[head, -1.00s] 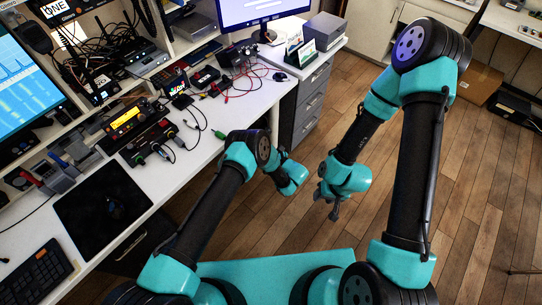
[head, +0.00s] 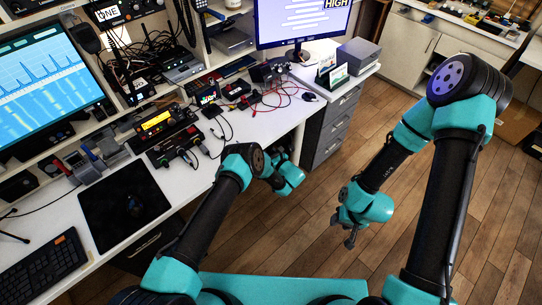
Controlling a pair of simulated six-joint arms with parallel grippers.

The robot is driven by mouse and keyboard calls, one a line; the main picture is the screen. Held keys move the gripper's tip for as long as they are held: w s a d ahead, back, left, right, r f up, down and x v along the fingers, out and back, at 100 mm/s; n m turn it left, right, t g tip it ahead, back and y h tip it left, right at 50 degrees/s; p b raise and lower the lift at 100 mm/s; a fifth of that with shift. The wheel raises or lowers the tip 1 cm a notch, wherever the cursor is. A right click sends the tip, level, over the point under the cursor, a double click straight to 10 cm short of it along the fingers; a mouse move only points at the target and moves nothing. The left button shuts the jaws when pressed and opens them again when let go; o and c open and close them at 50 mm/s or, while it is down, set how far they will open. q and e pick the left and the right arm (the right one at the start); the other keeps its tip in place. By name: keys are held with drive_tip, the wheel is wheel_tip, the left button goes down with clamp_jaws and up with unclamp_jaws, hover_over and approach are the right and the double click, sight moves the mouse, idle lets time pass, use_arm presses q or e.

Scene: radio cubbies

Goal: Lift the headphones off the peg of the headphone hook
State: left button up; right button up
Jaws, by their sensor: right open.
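I cannot make out the headphones or the headphone hook with its peg among the dark gear in the head view. My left gripper (head: 281,157) is over the front edge of the white desk (head: 232,160). It is partly hidden behind its own teal wrist, so its jaws do not show clearly. My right gripper (head: 351,237) is open and empty. It hangs over the wooden floor, to the right of the desk and apart from it.
A large screen (head: 48,85), a radio with a yellow display (head: 156,124), a black mat (head: 125,208) and a keyboard (head: 42,268) crowd the desk's left side. Red cables (head: 272,97) lie farther back. A drawer unit (head: 335,125) stands right of the desk. The floor (head: 330,190) is open.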

use_arm(q)
drive_tip(key=shift+c, duration=0.2)
clamp_jaws()
drive_tip(key=shift+r, duration=0.8)
idle(0.6)
drive_tip(key=v, duration=0.7)
drive_tip(key=shift+s+d, duration=0.3)
idle(1.2)
idle(0.4)
